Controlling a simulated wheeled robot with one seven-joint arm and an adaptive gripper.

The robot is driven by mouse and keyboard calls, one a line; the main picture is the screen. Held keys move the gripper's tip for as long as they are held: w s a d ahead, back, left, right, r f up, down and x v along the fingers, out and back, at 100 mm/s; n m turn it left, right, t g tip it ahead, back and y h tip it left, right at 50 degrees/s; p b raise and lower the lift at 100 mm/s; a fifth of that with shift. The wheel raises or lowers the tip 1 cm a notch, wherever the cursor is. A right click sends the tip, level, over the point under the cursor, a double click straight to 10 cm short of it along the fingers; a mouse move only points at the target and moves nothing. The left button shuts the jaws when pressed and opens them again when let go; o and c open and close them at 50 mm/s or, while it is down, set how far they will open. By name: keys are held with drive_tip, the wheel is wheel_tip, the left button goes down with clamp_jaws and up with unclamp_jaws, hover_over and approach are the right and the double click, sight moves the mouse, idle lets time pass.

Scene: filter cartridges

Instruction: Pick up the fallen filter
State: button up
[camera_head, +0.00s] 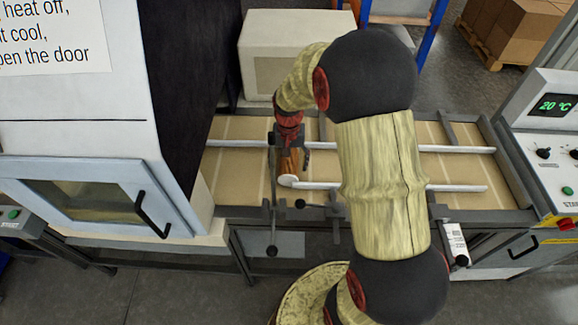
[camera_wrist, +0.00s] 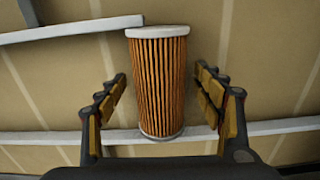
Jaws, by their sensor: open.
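The filter (camera_wrist: 160,85) is a cylinder with orange-brown pleats and pale end caps. In the wrist view it lies on the tan conveyor surface, across the gap between two pale rails. My gripper (camera_wrist: 165,98) is open, with one finger on each side of the filter and a visible gap on both sides. In the head view the filter (camera_head: 290,167) shows under my gripper (camera_head: 290,150), with its white end cap facing the front. My wrist hides part of it there.
The conveyor (camera_head: 235,178) has pale guide rails (camera_head: 455,149) and dark side frames. An oven with a handled door (camera_head: 95,190) stands at the left. A control panel (camera_head: 550,150) reading 20 °C stands at the right. A pale box-shaped unit (camera_head: 265,60) is behind the conveyor.

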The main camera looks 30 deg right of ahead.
drive_tip(key=shift+f, duration=0.3)
drive_tip(key=shift+c, duration=1.2)
drive_tip(key=shift+r, duration=0.1)
drive_tip(key=c, duration=1.1)
drive_tip(key=shift+r, duration=0.1)
